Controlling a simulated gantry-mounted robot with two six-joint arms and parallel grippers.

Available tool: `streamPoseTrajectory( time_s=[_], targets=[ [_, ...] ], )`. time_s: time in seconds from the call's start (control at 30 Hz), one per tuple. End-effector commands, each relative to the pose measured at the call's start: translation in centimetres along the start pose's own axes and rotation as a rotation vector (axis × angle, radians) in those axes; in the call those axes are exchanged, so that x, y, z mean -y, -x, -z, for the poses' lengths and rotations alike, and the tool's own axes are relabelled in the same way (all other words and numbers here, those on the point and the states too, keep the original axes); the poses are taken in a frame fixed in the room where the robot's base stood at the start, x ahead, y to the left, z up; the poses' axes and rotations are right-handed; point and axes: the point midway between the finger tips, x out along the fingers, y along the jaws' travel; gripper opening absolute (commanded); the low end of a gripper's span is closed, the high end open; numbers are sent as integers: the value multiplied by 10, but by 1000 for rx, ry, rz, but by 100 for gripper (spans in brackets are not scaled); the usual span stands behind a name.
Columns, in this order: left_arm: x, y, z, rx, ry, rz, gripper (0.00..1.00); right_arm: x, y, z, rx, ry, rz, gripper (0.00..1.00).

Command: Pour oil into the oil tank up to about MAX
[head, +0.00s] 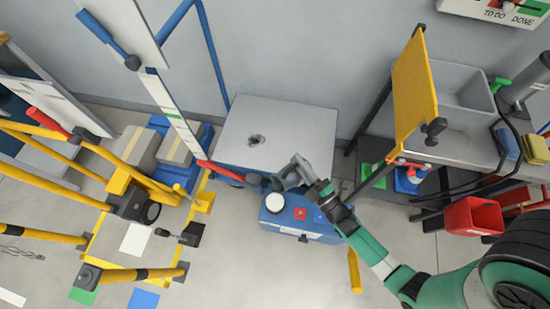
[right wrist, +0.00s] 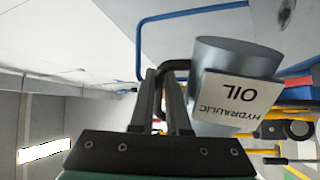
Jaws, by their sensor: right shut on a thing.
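My right gripper (head: 318,190) is shut on the handle of a grey metal jug (head: 289,174). In the right wrist view the dark fingers (right wrist: 174,98) close on the handle, and the jug (right wrist: 222,62) bears a white label reading HYDRAULIC OIL. In the head view the jug is above or just beyond a blue unit (head: 318,228) with a round white top part (head: 275,202) and a red square. The jug looks tilted to the left; I see no oil stream. No MAX mark or oil level is readable. My left gripper is not in view.
A grey-topped platform (head: 275,130) stands behind the blue unit. Yellow rails and a blue-and-yellow pallet truck or lift area lie left. A bench (head: 460,150) with a yellow panel (head: 413,95) and a red bin (head: 473,216) stands right. Floor in front is mostly clear.

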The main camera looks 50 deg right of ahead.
Motion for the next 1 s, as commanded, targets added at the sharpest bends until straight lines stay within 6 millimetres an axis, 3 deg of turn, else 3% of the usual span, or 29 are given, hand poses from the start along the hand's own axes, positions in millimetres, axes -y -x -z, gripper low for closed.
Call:
streamPoseTrajectory(
  time_s=[0.17, 0.27, 0.33, 0.4, 0.6, 0.7, 1.0],
  targets=[
    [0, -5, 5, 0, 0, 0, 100, -5, -1, -6, 14, -61, -2, 0],
    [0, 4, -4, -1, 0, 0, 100, 8, 1, -16, 31, -150, -3, 0],
    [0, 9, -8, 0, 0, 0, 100, 14, 2, -24, 47, -232, -3, 0],
    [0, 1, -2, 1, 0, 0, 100, 7, 1, -28, 68, -343, -3, 0],
    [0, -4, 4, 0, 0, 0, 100, 8, 1, -44, 129, -658, -4, 0],
    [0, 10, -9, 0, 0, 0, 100, 29, 6, -57, 143, -726, -4, 0],
    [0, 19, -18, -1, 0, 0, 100, 60, 11, -88, 190, -976, -4, 0]
  ],
)
